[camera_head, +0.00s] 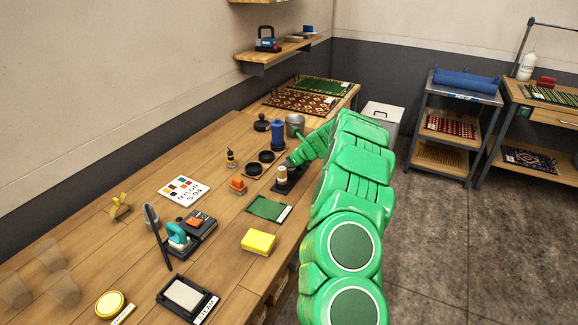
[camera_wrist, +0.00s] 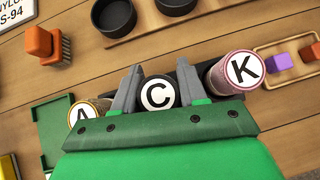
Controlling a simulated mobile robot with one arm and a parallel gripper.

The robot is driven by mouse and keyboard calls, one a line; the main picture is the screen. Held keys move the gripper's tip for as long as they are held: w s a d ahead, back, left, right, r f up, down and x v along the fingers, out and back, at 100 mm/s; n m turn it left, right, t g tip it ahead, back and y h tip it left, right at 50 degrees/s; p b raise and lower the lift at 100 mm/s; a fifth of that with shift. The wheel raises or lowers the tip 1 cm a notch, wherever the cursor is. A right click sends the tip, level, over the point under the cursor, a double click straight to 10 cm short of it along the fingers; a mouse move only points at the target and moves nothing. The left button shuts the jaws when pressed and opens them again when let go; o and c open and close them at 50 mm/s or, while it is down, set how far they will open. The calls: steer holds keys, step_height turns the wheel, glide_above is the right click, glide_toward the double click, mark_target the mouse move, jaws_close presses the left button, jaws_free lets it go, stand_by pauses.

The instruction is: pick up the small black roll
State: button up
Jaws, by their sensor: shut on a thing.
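The small black roll (camera_wrist: 158,95) has a white end marked C and shows in the wrist view between my two fingers. My gripper (camera_wrist: 156,88) is shut on it, one finger on each side. A tan-rimmed roll marked A (camera_wrist: 84,112) is on its left and a pinkish roll marked K (camera_wrist: 240,70) on its right. A dark holder (camera_wrist: 188,78) shows behind the rolls. I cannot tell whether the black roll is clear of it. In the head view my gripper (camera_head: 290,165) is at the holder (camera_head: 285,189), beside a pale-topped roll (camera_head: 282,173); the black roll is not clearly visible there.
Black round dishes (camera_head: 266,156) and a blue container (camera_head: 277,134) stand behind the holder on the wooden bench (camera_head: 140,240). A wooden tray (camera_wrist: 262,48) is close to roll K.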

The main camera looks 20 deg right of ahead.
step_height(320, 180, up, 3)
steer(key=shift+s+r, duration=0.1)
steer(key=shift+r, duration=0.05)
steer(key=s+a+r, duration=0.2)
steer(key=s+r, duration=0.7)
steer(key=s, duration=0.4)
steer(key=shift+s+a+r, duration=0.15)
steer(key=shift+s+r, duration=0.15)
